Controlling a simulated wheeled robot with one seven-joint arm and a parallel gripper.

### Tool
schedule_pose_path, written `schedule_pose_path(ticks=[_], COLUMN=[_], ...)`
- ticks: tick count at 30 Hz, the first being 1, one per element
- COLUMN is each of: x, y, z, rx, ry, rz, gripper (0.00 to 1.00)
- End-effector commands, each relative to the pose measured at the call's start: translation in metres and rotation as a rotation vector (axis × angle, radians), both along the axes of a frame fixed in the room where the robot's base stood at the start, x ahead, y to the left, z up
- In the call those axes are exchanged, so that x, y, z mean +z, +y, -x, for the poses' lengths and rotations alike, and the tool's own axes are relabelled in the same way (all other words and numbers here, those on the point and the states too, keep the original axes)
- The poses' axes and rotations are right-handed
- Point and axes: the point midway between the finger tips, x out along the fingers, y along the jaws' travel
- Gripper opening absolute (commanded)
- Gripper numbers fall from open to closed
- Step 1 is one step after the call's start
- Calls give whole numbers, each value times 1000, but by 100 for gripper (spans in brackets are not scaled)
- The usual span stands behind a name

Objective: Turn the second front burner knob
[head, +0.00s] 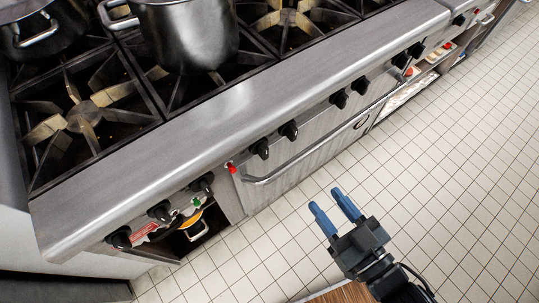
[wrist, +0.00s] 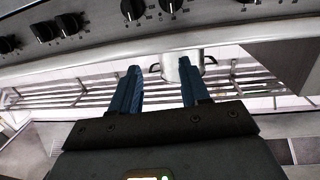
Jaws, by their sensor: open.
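A row of black knobs runs along the steel front of the range (head: 235,115). From the left end, the first knob (head: 119,237) is near the corner, the second knob (head: 160,211) is up and right of it, and the third knob (head: 202,185) follows. A pair of knobs (head: 289,131) and more lie further right. Which one the task calls second is not marked. My gripper (head: 325,200) has blue fingers, open and empty, over the floor in front of the range, apart from every knob. In the wrist view, knobs (wrist: 132,9) line the top, beyond my fingertips (wrist: 159,66).
An oven handle (head: 300,165) sticks out below the knobs. A steel pot (head: 188,38) stands on the burners. An open shelf below the left knobs holds a pot (head: 196,234); the wrist view shows a rack (wrist: 60,95) and pot (wrist: 182,68). The tiled floor (head: 460,160) is clear at right.

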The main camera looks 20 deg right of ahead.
Motion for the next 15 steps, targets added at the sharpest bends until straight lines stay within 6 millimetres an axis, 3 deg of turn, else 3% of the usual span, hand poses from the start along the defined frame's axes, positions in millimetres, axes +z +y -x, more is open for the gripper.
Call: schedule_pose_path(ticks=[1,6,9,15], x=[-12,-36,-44,-49], y=[5,23,30,39], z=[-17,-62,-81,-99], rx=[16,64,84,104], ry=[-17,-54,-66,-80], rz=[-3,-12,-16,-20], gripper=[46,46,46,46])
